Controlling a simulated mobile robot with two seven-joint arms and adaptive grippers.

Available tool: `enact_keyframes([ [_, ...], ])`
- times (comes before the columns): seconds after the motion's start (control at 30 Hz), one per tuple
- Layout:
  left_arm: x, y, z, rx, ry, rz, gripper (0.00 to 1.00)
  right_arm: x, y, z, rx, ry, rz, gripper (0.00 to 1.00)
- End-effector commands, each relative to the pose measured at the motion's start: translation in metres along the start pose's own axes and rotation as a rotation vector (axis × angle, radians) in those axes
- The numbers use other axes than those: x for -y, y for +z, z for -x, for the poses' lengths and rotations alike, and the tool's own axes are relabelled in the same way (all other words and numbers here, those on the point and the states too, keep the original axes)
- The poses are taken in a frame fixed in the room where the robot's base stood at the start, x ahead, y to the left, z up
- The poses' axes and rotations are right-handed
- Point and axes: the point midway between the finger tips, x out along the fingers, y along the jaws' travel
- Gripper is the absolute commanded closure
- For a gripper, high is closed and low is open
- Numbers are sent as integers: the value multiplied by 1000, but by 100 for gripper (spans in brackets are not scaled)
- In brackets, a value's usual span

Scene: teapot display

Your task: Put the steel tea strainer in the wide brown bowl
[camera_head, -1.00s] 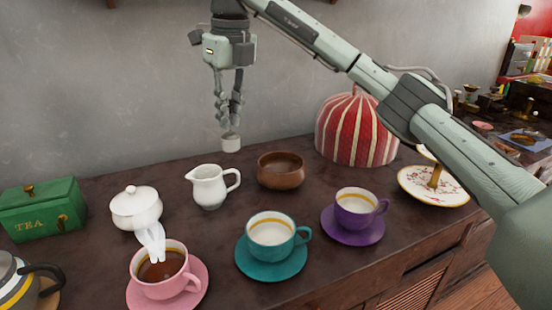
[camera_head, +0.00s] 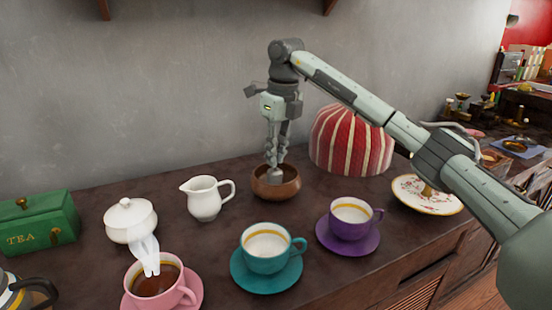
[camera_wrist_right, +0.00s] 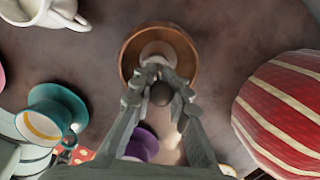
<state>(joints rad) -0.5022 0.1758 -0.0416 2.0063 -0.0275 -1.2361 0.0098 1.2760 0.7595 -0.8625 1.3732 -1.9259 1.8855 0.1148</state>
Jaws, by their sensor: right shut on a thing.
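The wide brown bowl (camera_head: 276,190) stands on the dark counter near the wall; it also shows in the right wrist view (camera_wrist_right: 188,62). My right gripper (camera_head: 274,166) points straight down over the bowl. It is shut on the steel tea strainer (camera_head: 274,181), whose lower part sits inside the bowl's rim. In the right wrist view the strainer (camera_wrist_right: 158,50) shows as a pale round shape within the bowl, partly hidden by the fingers (camera_wrist_right: 160,90). I cannot tell whether it touches the bowl's bottom. My left gripper is not in view.
A white creamer (camera_head: 204,199) stands left of the bowl, and a red striped tea cosy (camera_head: 350,140) close behind right. In front are a teal cup (camera_head: 266,243) and a purple cup (camera_head: 350,216) on saucers. A pink cup (camera_head: 155,285), white sugar pot (camera_head: 130,218) and green tea box (camera_head: 38,222) are left.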

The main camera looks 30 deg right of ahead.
Motion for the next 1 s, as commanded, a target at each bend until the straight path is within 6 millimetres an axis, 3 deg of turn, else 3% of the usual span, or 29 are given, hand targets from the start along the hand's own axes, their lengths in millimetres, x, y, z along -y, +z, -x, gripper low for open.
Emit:
enact_keyframes([
  [0.1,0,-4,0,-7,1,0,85,0,-2,-13,0,1,0,100],
  [0.5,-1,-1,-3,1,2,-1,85,0,-2,-18,0,0,-1,100],
  [0.53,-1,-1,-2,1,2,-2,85,0,-2,-18,1,0,-1,83],
  [0.7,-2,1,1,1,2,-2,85,0,-2,-18,0,0,-1,63],
  [1.0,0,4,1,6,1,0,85,0,-2,-16,1,0,-1,63],
])
